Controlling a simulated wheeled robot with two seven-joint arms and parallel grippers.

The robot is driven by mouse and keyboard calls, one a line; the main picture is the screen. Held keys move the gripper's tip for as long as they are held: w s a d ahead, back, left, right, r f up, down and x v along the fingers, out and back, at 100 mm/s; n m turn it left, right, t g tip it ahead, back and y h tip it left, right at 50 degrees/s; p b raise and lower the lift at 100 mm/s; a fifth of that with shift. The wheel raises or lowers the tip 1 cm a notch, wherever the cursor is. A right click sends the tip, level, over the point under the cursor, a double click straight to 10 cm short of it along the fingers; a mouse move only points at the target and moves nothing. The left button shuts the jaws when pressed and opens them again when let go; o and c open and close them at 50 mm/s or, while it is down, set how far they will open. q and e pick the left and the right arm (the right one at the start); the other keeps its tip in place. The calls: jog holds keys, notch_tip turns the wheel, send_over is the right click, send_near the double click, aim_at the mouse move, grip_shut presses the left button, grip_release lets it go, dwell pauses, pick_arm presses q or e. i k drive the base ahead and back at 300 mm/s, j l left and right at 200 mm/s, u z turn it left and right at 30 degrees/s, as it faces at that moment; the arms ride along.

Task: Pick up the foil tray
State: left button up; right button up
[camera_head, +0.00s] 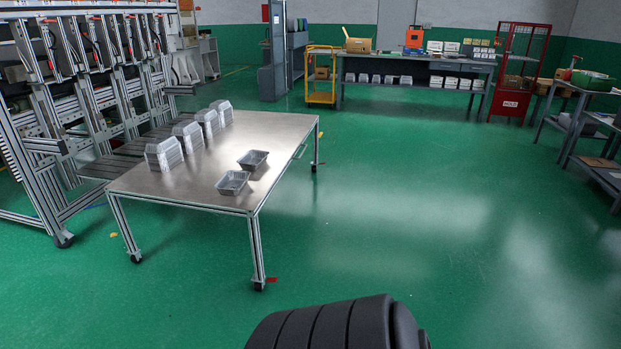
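Two single foil trays lie open side up on a metal table (200,188). The nearer foil tray (233,182) is close to the table's front right corner. The other foil tray (253,160) is a little behind it and to the right, apart from it. Neither of my grippers is in view. A dark ribbed part of my own body shows at the bottom.
A machine frame (75,110) stands against the table's left side. Green floor (430,220) is clear to the right and in front. A workbench (410,80), yellow cart (320,78) and red cabinet (517,72) stand at the back; shelving (590,130) stands at right.

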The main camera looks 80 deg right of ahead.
aim_at(232, 182)
jog(key=z, duration=2.2)
jog(key=i, duration=1.4)
